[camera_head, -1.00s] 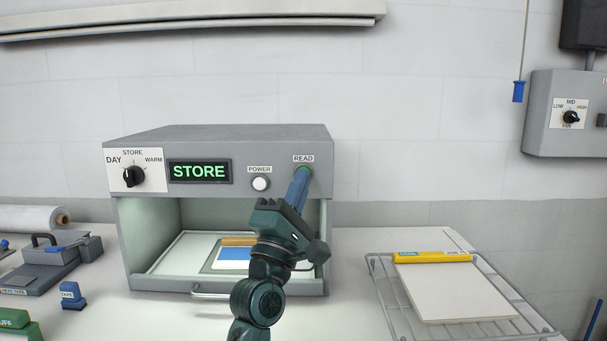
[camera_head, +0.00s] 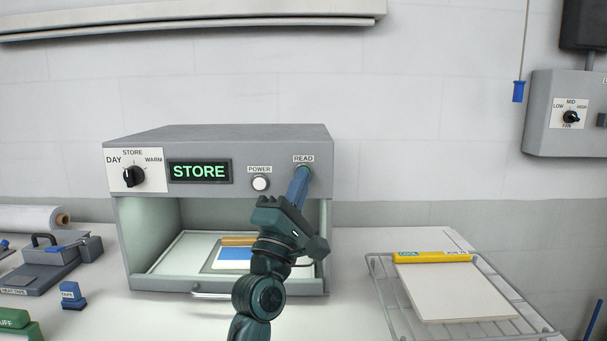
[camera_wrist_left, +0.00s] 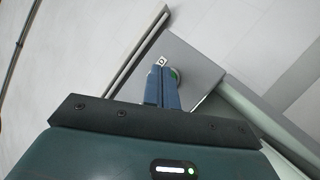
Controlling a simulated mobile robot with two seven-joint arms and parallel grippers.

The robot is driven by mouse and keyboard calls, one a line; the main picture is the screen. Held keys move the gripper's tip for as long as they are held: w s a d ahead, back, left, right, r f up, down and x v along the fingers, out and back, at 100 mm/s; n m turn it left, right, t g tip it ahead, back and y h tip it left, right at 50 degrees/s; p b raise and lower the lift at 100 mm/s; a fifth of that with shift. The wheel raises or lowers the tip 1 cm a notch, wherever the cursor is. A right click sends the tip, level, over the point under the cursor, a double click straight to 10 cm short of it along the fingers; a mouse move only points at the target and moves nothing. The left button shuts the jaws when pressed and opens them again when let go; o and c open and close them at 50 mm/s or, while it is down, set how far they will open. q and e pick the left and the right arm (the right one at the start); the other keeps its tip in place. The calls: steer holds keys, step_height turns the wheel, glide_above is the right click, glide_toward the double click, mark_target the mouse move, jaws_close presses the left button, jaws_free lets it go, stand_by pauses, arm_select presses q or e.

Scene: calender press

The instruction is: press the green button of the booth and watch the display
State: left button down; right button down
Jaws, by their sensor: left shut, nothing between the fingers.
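The grey booth (camera_head: 230,143) stands on the counter against the wall. Its display (camera_head: 199,171) reads STORE in green letters. The green button (camera_head: 308,169) under the READ label is mostly hidden behind my fingertips; part of its green rim also shows in the left wrist view (camera_wrist_left: 174,73). My left gripper (camera_head: 301,178) is shut and empty, its blue fingertips at the button. I cannot tell whether they press it in. My right gripper is not in view.
A white POWER button (camera_head: 260,184) and a black dial (camera_head: 134,176) are on the booth front. A tray (camera_head: 170,262) with a blue-and-white sample lies inside. A wire rack (camera_head: 380,283) holds a pale board at right. Tools stand at left.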

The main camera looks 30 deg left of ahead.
arm_select(q)
steer(key=shift+w+a, duration=0.15)
steer(key=shift+w, duration=0.05)
steer(key=shift+s, duration=0.1)
stand_by(0.5)
steer(key=shift+s+d+p, duration=0.3)
steer(key=shift+s+d, duration=0.1)
steer(key=shift+s, duration=0.15)
